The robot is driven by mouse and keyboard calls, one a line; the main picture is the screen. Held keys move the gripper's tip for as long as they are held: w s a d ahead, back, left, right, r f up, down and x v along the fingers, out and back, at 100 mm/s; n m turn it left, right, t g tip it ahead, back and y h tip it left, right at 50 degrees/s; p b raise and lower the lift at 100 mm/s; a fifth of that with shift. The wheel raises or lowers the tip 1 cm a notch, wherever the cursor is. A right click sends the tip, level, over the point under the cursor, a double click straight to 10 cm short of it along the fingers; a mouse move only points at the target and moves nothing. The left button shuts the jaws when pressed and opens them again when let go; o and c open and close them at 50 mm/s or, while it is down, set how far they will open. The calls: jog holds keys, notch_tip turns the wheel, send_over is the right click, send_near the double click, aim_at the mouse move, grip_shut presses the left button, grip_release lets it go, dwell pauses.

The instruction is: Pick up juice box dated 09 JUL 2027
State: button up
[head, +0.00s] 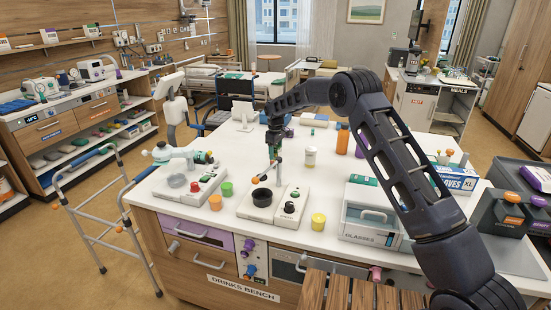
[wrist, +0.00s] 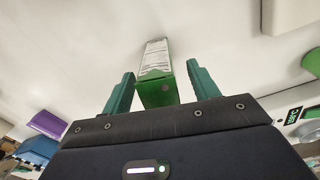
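A small green and white box (wrist: 158,75), like a juice box, stands on the white surface in the wrist view. Small print shows on its white face, but I cannot read a date. My gripper (wrist: 161,70) has its two teal fingers on either side of the box, with a visible gap at the right finger. It looks open and not closed on the box. In the head view my gripper (head: 274,150) points down over the middle of the bench, and the box is mostly hidden by it there.
The drinks bench (head: 330,242) has a device with a black bowl (head: 262,197) just in front of my gripper. An orange cup (head: 215,202), a green cup (head: 227,188) and a yellow cup (head: 318,221) stand near. A white lidded cup (head: 311,156) and orange bottle (head: 342,140) stand to the right.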

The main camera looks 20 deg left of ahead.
jog(key=c, duration=1.1)
jog(key=shift+c, duration=0.2)
